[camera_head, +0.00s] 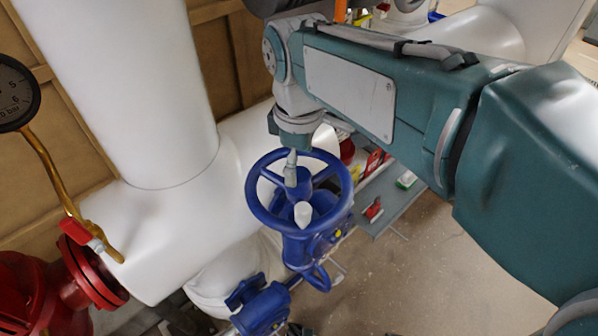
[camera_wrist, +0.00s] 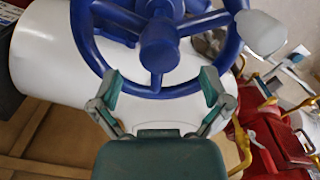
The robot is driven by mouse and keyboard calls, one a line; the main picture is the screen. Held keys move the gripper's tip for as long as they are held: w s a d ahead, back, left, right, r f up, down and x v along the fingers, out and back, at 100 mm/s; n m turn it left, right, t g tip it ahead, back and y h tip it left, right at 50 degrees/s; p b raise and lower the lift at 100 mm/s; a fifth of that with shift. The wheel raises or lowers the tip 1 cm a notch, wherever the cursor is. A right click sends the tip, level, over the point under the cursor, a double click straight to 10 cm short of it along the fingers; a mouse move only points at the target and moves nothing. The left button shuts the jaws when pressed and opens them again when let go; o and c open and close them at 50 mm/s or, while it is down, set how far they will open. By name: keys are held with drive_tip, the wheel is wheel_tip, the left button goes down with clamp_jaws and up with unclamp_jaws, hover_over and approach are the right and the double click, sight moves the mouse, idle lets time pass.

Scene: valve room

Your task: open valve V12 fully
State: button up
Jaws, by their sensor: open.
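A blue handwheel valve (camera_head: 258,205) stands in front of the white pipe, with spokes, a hub and a pale knob (camera_head: 302,213) on its rim. No V12 label is readable. My gripper (camera_head: 291,168) is above the far side of the wheel, pointing down. In the wrist view, the wheel (camera_wrist: 158,45) fills the upper middle, and the knob (camera_wrist: 260,32) is at upper right. My gripper (camera_wrist: 160,78) is open, its two fingers spread left and right of a stretch of rim. I cannot tell whether they touch it.
A large white insulated pipe (camera_head: 130,90) stands left of the wheel. A pressure gauge (camera_head: 14,92) and red flange (camera_head: 90,270) are at the left. A grey shelf with small items (camera_head: 385,205) is at right, above open floor (camera_head: 450,270).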

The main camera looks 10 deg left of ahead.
sight(299, 175)
drive_tip(key=shift+f, duration=2)
drive_tip(key=c, duration=1.3)
drive_tip(key=n, duration=1)
